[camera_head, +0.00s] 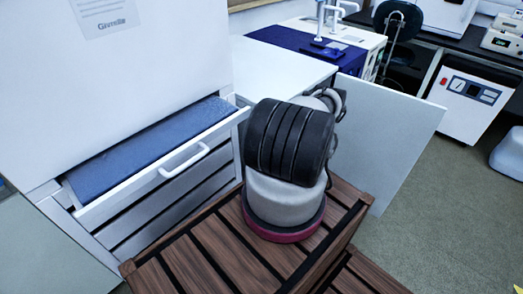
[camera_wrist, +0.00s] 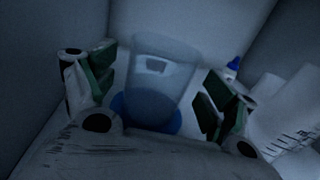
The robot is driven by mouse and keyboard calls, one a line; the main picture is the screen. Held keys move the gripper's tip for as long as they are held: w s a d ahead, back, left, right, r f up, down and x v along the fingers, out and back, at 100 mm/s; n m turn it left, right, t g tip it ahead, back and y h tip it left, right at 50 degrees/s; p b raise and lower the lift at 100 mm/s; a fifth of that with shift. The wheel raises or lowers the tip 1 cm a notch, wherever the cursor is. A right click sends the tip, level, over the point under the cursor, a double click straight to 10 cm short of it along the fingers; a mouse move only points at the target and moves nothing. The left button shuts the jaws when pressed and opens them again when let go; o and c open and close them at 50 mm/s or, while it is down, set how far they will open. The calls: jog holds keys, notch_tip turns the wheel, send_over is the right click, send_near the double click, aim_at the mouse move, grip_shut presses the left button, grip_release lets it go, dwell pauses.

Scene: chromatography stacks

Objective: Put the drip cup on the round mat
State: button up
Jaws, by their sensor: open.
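A translucent, pale blue-grey cup (camera_wrist: 165,65), likely the drip cup, stands in the middle of the dim wrist view, wider at the top. A rounded blue shape (camera_wrist: 172,122) shows at its lower part; I cannot tell whether this is its base or the round mat. My gripper (camera_wrist: 158,92) is open, with one green-and-black finger on each side of the cup. Both fingers look apart from it. The lower part of the cup is partly hidden by my gripper body. In the head view neither the cup nor my gripper can be made out.
Pale walls close in around the cup in the wrist view. A blue-capped bottle (camera_wrist: 232,66) and a clear graduated vessel (camera_wrist: 288,138) stand close to the right finger. The head view shows an open drawer (camera_head: 150,150) and a white panel (camera_head: 392,135).

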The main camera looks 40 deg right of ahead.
jog(key=s, duration=0.9)
jog(key=shift+a, duration=0.25)
